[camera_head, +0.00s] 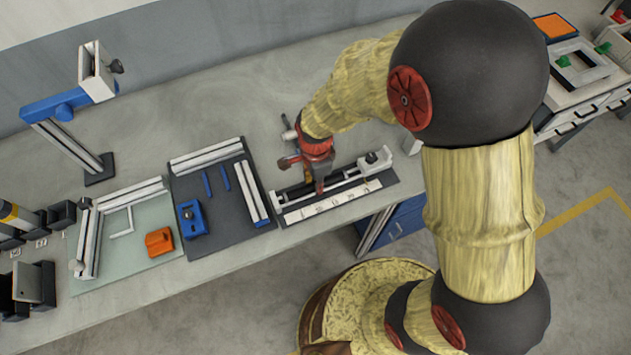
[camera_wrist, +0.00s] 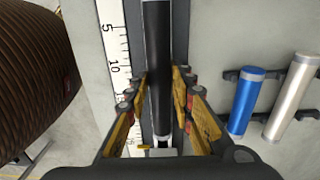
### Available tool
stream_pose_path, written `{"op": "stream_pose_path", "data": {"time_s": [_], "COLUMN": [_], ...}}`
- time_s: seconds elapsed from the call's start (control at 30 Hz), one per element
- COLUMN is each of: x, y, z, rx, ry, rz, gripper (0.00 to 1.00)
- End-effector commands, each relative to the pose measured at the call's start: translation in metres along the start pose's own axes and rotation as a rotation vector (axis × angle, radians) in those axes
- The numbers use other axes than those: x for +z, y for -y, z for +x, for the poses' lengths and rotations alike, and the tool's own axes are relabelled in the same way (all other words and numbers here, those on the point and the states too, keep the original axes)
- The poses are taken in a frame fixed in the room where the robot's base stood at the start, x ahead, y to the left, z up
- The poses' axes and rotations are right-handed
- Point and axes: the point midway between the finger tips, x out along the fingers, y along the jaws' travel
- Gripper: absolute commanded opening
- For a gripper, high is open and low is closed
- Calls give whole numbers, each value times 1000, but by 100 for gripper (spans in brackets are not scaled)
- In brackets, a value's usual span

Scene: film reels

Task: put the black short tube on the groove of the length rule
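The length rule (camera_head: 332,203) is a dark base with a white scale strip along its front edge. Its scale (camera_wrist: 117,60) also shows in the wrist view. The black tube (camera_wrist: 157,55) lies lengthwise beside the scale, along the groove; whether it rests fully in it I cannot tell. My gripper (camera_head: 319,188) points down over the middle of the rule. In the wrist view its fingers (camera_wrist: 160,78) stand on either side of the tube with narrow gaps, apparently open. The gripper hides part of the rule in the head view.
A blue tube (camera_wrist: 245,103) and a silver tube (camera_wrist: 290,97) lie on black holders behind the rule. A dark mat (camera_head: 222,215) with a blue block (camera_head: 192,218) is left of the rule. An orange block (camera_head: 159,241) lies farther left. The table behind is mostly clear.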

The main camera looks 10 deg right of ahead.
Motion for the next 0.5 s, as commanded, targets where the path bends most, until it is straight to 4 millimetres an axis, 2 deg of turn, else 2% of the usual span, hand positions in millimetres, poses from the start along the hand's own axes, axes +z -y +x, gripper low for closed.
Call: {"op": "stream_pose_path", "data": {"time_s": [0.23, 0.5], "x": [0, 0], "y": [0, 0], "z": [-1, -1], "rx": [-1, -1], "ry": [0, 0], "rz": [0, 0], "gripper": [40, 40]}}
